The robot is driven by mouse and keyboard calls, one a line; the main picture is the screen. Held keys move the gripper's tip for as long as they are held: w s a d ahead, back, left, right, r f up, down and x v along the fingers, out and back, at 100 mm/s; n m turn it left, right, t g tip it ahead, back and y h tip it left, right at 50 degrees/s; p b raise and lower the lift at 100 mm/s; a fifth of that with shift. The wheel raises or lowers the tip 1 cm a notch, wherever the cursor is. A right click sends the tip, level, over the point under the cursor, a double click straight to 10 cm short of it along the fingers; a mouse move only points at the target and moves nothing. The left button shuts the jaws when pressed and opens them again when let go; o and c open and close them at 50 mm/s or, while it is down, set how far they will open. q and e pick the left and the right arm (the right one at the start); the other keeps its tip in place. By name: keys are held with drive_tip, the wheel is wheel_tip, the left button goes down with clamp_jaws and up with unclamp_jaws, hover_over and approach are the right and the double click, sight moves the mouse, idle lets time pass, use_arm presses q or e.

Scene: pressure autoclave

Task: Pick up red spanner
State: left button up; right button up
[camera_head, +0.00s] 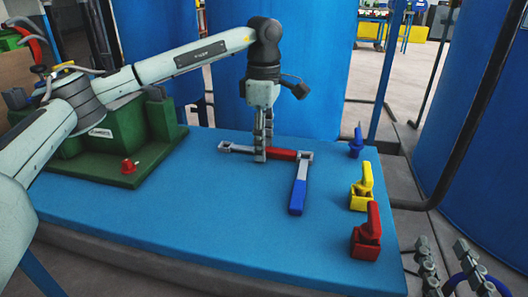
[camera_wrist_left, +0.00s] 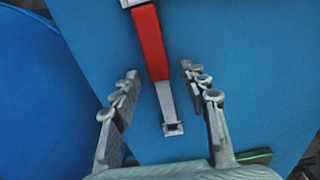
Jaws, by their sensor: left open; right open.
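The red spanner (camera_head: 284,154) lies flat on the blue table, with a red handle and a silver shaft. In the left wrist view the red spanner (camera_wrist_left: 150,42) runs from the top edge down between the fingers, its silver end uncovered. My left gripper (camera_head: 263,152) points down over the spanner, near where the silver shaft meets the red handle. In the left wrist view the left gripper (camera_wrist_left: 159,71) is open, with its fingers on either side of the spanner and visible gaps. My right gripper (camera_head: 441,244) is open and empty at the bottom right, off the table.
A blue spanner (camera_head: 298,195) lies by the red spanner's right end; whether they touch is unclear. Blue (camera_head: 356,145), yellow (camera_head: 361,195) and red (camera_head: 366,240) parts stand along the table's right edge. A green fixture (camera_head: 110,140) stands left. The table's front middle (camera_head: 190,215) is clear.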

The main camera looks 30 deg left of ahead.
use_arm(q)
clamp_jaws()
drive_tip(key=shift+r, duration=0.1)
